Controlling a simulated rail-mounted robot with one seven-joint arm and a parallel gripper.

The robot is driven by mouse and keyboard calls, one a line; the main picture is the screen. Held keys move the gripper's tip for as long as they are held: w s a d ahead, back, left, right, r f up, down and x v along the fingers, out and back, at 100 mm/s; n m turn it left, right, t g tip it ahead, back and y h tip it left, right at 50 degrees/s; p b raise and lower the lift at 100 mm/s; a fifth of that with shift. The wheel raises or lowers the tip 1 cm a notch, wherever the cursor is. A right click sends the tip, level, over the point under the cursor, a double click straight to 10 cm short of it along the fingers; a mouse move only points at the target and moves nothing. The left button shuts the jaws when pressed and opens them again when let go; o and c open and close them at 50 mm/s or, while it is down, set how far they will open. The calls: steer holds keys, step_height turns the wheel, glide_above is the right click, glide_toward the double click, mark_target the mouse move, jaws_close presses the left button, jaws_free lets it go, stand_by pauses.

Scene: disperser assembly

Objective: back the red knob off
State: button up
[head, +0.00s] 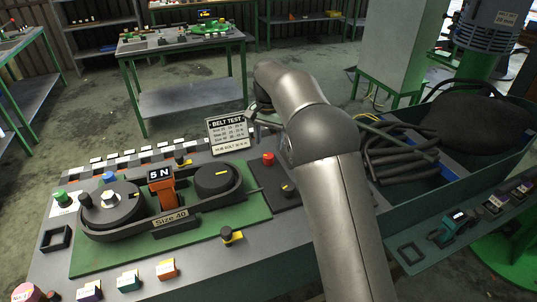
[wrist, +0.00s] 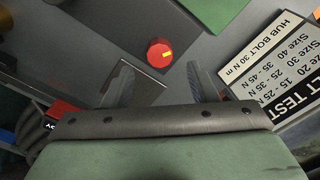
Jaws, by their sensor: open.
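The red knob (head: 268,158) stands on the dark panel right of the green belt plate. In the wrist view the red knob (wrist: 159,50) is round with a small yellow mark on its right side. My gripper (wrist: 158,74) is open, its two fingers apart and nothing held between them. The knob appears just beyond the fingertips, roughly centred in the gap, with no contact visible. In the head view most of my gripper is hidden by my arm.
The belt test sign (head: 228,132) stands behind the knob and shows close to the right finger in the wrist view (wrist: 285,70). A belt drive with a "5 N" display (head: 159,175) lies left. A bin of black hoses (head: 400,150) lies right.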

mark_target(268, 155)
step_height(268, 155, down, 6)
stand_by(0.4)
steer(key=c, duration=1)
